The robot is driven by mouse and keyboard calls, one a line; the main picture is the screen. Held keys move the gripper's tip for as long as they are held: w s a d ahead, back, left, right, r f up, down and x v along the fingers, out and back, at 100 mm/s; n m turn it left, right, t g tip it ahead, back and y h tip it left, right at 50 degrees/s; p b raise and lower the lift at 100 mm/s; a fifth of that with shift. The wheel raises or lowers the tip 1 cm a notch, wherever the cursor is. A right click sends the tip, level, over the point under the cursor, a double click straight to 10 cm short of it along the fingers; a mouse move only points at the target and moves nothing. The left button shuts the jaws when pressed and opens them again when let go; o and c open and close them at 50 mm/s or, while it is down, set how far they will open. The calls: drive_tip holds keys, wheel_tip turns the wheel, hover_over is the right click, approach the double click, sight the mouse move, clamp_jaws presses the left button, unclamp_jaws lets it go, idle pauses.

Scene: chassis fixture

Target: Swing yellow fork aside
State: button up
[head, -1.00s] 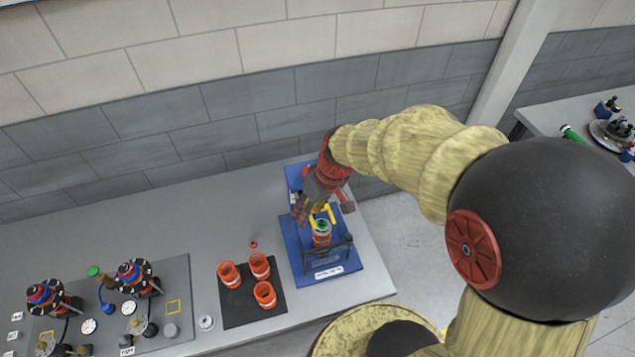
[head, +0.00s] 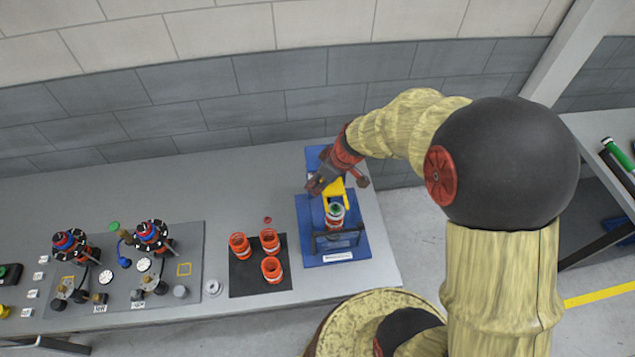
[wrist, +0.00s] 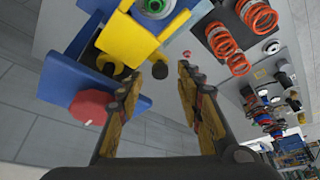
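The yellow fork (head: 334,190) sits on the blue fixture (head: 309,240), behind an upright cylinder with a green top (head: 335,212).
A red octagonal knob (wrist: 90,106) is on the fixture close by the left finger. Several orange springs (head: 270,240) stand on a black mat (head: 245,282) left of the fixture. A grey panel (head: 205,245) with gauges lies further left.

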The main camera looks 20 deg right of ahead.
drive_tip(key=shift+x, duration=1.05)
drive_tip(key=shift+c, duration=1.2)
clamp_jaws()
